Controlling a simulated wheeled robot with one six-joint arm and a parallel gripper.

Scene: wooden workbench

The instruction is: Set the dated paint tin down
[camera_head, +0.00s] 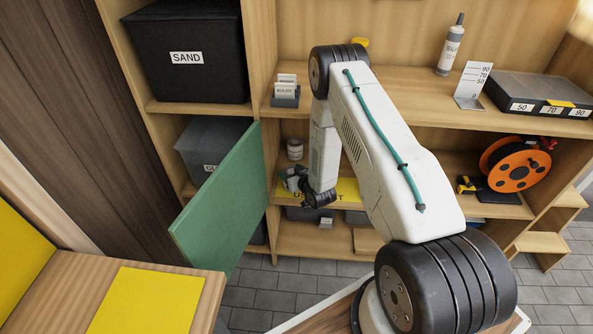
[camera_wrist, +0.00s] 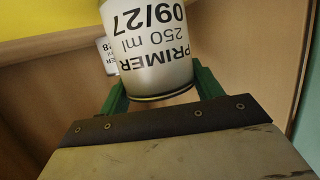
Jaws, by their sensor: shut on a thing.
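In the wrist view my gripper (camera_wrist: 160,88) has its green fingers closed around a pale paint tin (camera_wrist: 160,50). Its label reads PRIMER, 250 ml, 09/27 and appears upside down in this view. The tin's lower end is cut off by the frame edge, so contact with the shelf cannot be told. A second labelled tin (camera_wrist: 108,58) is partly hidden behind it. In the head view my gripper (camera_head: 291,179) is low in the shelf bay, by a yellow mat (camera_head: 347,189) with partly covered lettering. A small pale tin (camera_head: 295,149) shows behind the gripper.
An open green door (camera_head: 225,200) stands close left of my gripper. A SAND bin (camera_head: 188,50) is at upper left. The shelf above holds a label stand (camera_head: 286,90).

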